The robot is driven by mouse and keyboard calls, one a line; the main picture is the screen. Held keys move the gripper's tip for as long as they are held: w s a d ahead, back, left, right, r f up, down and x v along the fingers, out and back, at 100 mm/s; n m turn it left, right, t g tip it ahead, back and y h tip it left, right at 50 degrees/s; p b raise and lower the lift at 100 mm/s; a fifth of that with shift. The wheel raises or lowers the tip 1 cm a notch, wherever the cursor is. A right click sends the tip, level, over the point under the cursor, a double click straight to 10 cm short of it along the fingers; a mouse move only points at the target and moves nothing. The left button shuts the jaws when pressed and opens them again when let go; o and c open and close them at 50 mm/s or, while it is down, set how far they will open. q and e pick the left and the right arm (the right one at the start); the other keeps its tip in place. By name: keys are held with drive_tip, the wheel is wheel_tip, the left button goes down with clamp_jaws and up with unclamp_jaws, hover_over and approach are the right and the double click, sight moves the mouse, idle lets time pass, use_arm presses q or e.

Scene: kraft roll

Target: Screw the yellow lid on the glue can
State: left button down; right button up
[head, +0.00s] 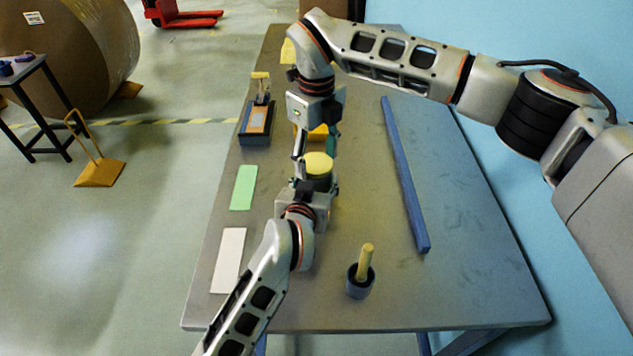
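The yellow lid (318,163) is at the top of the dark-sided glue can (319,183), near the left-middle of the table. From this angle I cannot tell whether it is seated or threaded. My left gripper (317,187) reaches up from below, with its fingers on both sides of the can, which it seems to hold. My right gripper (314,154) comes from the far side. Its fingers are spread apart, with their tips near the far edge of the lid. Contact with the lid is not clear.
The grey table (370,290) holds a blue bar (405,180), a dark pot with a yellow-handled tool (361,284), a green card (244,187), a white card (228,260) and a block with a brush-like tool (257,123). A yellow object is partly hidden behind my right gripper.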

drive_tip(key=shift+o, duration=0.2)
wheel_tip(320, 180, up, 12)
idle(0.7)
use_arm(q)
drive_tip(key=c, duration=1)
unclamp_jaws()
drive_tip(key=shift+o, duration=0.2)
drive_tip(key=v, duration=1.2)
drive_tip(key=shift+r, duration=0.1)
